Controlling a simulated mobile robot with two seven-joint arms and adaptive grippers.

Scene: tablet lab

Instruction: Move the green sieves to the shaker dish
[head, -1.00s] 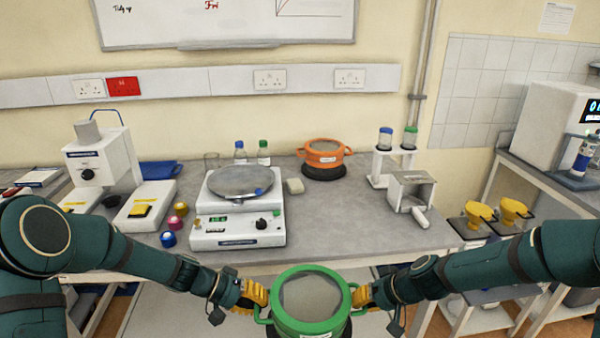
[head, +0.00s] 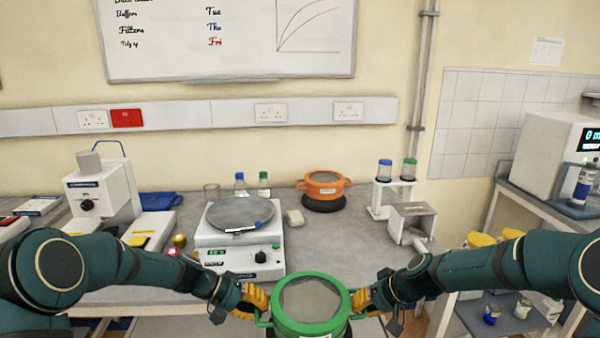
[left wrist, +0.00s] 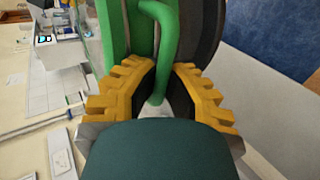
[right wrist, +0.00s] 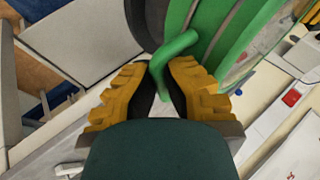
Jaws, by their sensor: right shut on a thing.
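The green sieves (head: 310,300), a round stack with a grey mesh top and two side handles, hang level in front of the bench's front edge. My left gripper (head: 260,300) is shut on the left handle; the left wrist view shows that green handle (left wrist: 158,40) between the yellow fingers. My right gripper (head: 362,299) is shut on the right handle (right wrist: 172,52). The shaker dish (head: 240,210) is a round grey plate on the white shaker (head: 238,257), beyond the sieves and to the left. A small blue piece shows at its front right rim.
Orange sieves (head: 324,187) stand at the back of the bench. A small pale block (head: 294,217) and bottles (head: 264,184) are near the dish. A vial stand (head: 381,198) and a grey device (head: 412,220) stand right. Bare bench (head: 345,240) lies between.

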